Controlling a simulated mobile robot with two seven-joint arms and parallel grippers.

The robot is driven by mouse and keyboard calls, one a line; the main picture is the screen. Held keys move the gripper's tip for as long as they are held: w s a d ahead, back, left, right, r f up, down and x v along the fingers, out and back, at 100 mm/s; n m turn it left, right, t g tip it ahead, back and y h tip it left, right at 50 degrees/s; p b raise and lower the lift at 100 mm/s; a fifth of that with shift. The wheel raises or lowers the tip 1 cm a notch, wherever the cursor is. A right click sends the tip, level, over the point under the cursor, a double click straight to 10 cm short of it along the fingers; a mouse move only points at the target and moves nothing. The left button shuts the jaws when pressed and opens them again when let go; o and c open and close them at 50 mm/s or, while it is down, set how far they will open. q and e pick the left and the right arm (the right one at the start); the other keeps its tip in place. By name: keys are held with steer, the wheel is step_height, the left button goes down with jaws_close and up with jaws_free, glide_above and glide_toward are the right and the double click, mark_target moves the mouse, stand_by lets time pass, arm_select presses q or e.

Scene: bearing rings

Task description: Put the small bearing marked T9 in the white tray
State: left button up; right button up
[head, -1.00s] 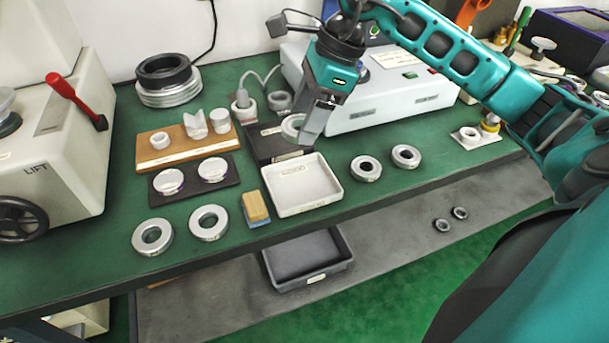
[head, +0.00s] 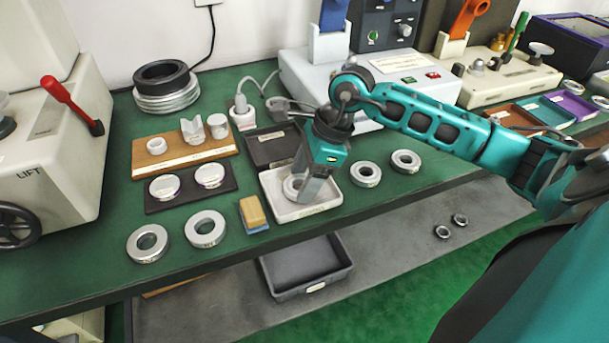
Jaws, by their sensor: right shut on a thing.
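My right gripper (head: 305,196) is low over the white tray (head: 310,211), fingers pointing down. It is shut on a small silver bearing ring (head: 291,186), which sits inside the tray's outline at its left part. The fingers hide part of the ring, and I cannot tell whether it touches the tray floor. I cannot read a T9 mark on it. My left gripper is not in view.
A black tray (head: 262,154) stands behind the white tray and looks empty. Two rings (head: 366,174) (head: 406,162) lie to its right, and two larger rings (head: 148,243) (head: 205,229) at the front left. A yellow-blue block (head: 253,213) is close on its left.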

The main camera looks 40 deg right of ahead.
steer(key=shift+f, duration=0.15)
steer(key=o, duration=1.2)
steer(key=shift+d+r, duration=0.1)
steer(key=shift+r, duration=0.4)
steer(key=p+v, duration=0.1)
steer(key=v, duration=1)
steer(key=shift+s+d+r, duration=0.1)
steer(key=shift+r, duration=0.1)
